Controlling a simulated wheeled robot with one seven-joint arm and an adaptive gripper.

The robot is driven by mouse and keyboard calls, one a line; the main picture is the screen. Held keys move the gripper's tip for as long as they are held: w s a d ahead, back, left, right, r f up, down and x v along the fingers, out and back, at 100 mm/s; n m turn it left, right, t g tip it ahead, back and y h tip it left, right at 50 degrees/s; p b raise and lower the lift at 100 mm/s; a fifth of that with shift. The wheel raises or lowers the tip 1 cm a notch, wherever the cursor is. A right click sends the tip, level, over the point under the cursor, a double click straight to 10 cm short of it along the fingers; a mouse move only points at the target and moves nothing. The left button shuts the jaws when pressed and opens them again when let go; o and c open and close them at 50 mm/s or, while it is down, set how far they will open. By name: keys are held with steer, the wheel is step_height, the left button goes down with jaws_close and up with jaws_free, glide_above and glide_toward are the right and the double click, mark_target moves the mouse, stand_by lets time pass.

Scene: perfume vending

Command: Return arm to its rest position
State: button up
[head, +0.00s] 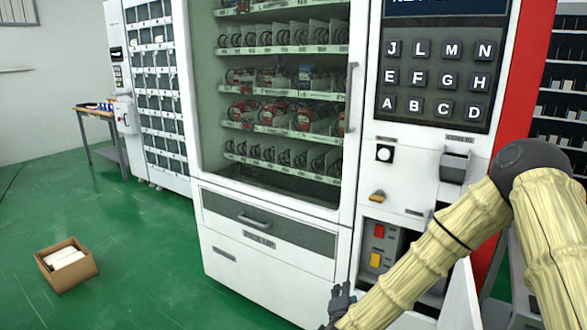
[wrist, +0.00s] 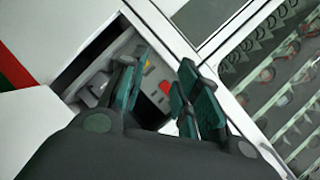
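My arm (head: 430,262), in a beige cover, reaches from the right edge of the head view down to the lower middle. My gripper (head: 338,296) is dark and partly cut off at the bottom edge, in front of the vending machine's white lower front (head: 245,278). In the wrist view my gripper (wrist: 157,82) has its green-grey fingers apart with nothing between them. Beyond them are the red and yellow buttons (wrist: 165,87) in the machine's recess.
The vending machine has a glass front (head: 280,100), a keypad (head: 435,85) and a pick-up drawer (head: 265,232). A cardboard box (head: 68,278) with white items stands on the open green floor (head: 140,240) at left. A table (head: 100,112) stands farther back.

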steer(key=s+a+f+n+g+y, duration=0.1)
steer(key=s+f+n+g+y, duration=0.4)
steer(key=s+f, duration=0.9)
steer(key=s+d+f+n+g, duration=0.1)
steer(key=s+f+n+g, duration=0.1)
steer(key=s+f, duration=0.35)
steer(key=s+d+f+n+g+h, duration=0.1)
steer(key=s+d+f+n, duration=0.15)
steer(key=s, duration=0.55)
steer(key=s+f+n+g, duration=0.2)
steer(key=s+f, duration=0.2)
steer(key=s, duration=0.2)
steer(key=s+d+n+g, duration=0.3)
steer(key=s+d+g, duration=0.15)
steer(key=s, duration=0.75)
step_height(320, 180, up, 14)
steer(key=p, duration=1.5)
steer(key=shift+t+h, duration=0.35)
steer(key=shift+h, duration=0.05)
